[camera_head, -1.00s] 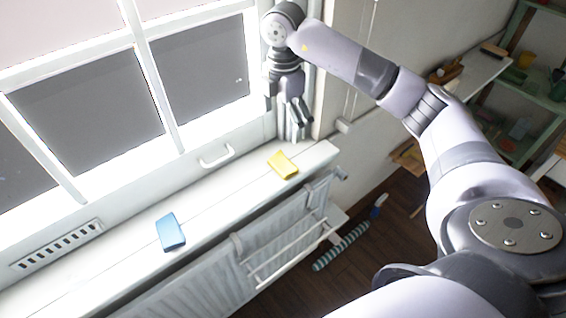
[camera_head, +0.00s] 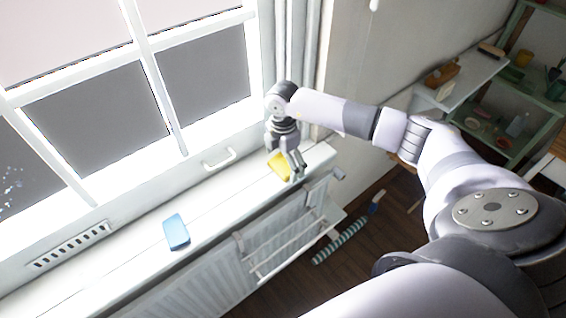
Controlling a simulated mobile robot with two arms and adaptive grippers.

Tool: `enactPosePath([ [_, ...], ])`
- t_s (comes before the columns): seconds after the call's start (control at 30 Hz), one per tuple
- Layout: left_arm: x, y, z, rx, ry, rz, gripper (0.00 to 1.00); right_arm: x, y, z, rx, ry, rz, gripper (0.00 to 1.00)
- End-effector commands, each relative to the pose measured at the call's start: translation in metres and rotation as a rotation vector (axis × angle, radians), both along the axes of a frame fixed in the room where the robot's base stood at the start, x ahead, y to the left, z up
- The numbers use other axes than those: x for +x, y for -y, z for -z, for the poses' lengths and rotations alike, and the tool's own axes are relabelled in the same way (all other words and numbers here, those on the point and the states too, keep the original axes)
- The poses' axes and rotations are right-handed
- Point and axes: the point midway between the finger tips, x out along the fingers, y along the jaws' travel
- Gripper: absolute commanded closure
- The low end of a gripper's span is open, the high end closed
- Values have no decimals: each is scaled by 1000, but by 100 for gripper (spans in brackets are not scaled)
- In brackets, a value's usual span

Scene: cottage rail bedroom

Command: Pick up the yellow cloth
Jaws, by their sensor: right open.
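The yellow cloth (camera_head: 277,167) lies on the white windowsill (camera_head: 225,199) near its right end. It is partly hidden by my right gripper (camera_head: 295,176). The gripper points down over the right part of the cloth with its fingers apart. I cannot tell whether the fingers touch the cloth or how far above it they are. My left gripper is not in view.
A blue cloth or sponge (camera_head: 176,232) lies further left on the sill. A window handle (camera_head: 219,158) sticks out behind the sill. A radiator with a drying rack (camera_head: 290,236) is below. A green shelf (camera_head: 515,105) stands at the right.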

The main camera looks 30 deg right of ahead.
Motion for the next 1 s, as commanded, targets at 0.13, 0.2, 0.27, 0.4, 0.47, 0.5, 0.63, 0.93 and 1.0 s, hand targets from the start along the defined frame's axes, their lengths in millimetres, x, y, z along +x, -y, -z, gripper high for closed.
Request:
enactPosePath([
  [0.13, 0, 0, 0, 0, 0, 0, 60, 0, 0, 3, 0, 1, 0, 5],
  [0.2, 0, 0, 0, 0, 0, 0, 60, 0, 0, 3, 0, 2, 0, 5],
  [0.27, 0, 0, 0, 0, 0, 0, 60, 0, 0, 3, 0, 1, 0, 6],
  [0.4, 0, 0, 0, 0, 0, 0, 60, 0, 0, 2, 0, 2, 0, 16],
  [0.47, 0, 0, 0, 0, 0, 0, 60, 0, 0, 2, 0, 2, 0, 20],
  [0.5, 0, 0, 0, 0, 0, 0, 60, 0, 0, 2, 0, 2, 1, 22],
  [0.63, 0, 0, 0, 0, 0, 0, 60, 0, 0, 2, 0, 2, 1, 31],
  [0.93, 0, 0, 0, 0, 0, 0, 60, 1, 0, 2, 0, 2, 1, 51],
  [1.0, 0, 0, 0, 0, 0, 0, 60, 1, 0, 2, 0, 2, 1, 51],
])
